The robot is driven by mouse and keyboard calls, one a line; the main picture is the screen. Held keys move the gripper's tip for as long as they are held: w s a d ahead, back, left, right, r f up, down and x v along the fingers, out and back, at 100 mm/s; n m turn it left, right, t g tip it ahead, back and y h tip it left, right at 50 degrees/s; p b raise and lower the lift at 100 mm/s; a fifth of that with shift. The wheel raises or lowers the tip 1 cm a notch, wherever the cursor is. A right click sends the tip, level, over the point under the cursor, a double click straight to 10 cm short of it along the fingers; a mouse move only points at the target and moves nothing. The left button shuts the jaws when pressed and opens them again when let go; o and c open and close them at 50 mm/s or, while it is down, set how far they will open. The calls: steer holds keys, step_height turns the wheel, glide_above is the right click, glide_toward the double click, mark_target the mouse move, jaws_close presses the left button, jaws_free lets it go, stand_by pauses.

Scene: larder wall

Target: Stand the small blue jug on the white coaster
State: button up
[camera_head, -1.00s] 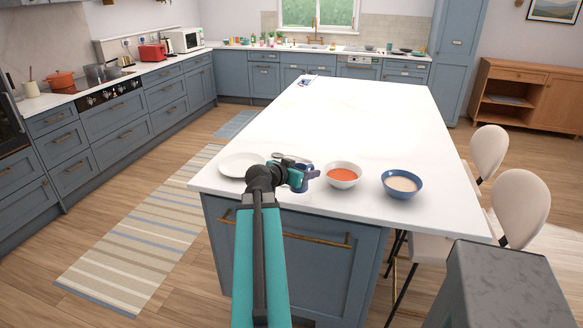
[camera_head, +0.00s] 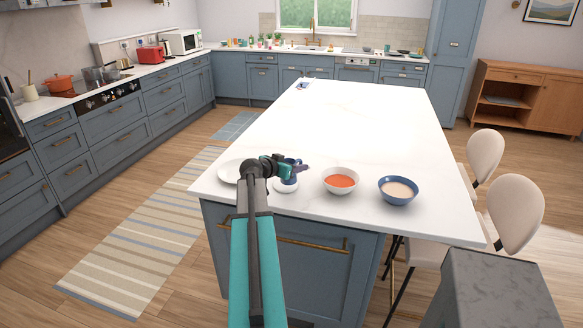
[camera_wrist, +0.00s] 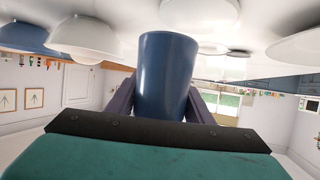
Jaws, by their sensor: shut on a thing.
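The small blue jug (camera_wrist: 167,75) is held between the fingers of my gripper (camera_head: 286,167), which is shut on it. In the wrist view, which is upside down, the jug fills the middle between the dark fingers. In the head view the jug (camera_head: 291,178) is small and partly hidden by the gripper. A white round disc, apparently the white coaster (camera_head: 286,187), lies on the island just below the jug in the picture. It seems to show at the top of the wrist view (camera_wrist: 200,12). I cannot tell whether jug and coaster touch.
A white plate (camera_head: 228,172) lies left of the gripper, partly behind my arm. A white bowl of orange food (camera_head: 341,192) and a blue bowl (camera_head: 397,201) stand to the right, near the island's front edge. The island top (camera_head: 360,125) behind is mostly clear.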

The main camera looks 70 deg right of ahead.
mark_target(291, 160)
steer(key=shift+w+d+f+p, duration=0.1)
steer(key=shift+w+d+p, duration=0.15)
steer(key=shift+w+d, duration=0.35)
steer(key=shift+w+d+f+p, duration=0.1)
steer(key=shift+w+d+p, duration=0.1)
steer(key=shift+w+d, duration=0.4)
steer(key=shift+s+d+r, duration=0.1)
steer(key=shift+s+d, duration=0.05)
steer(key=shift+d, duration=0.1)
steer(key=shift+d, duration=0.15)
steer(key=shift+w+d+p, duration=0.15)
steer(key=shift+w+p, duration=0.05)
steer(key=shift+p, duration=0.1)
steer(key=shift+f+p, duration=0.7)
steer(key=shift+f, duration=1.1)
steer(key=shift+f, duration=0.1)
steer(key=o, duration=1.2)
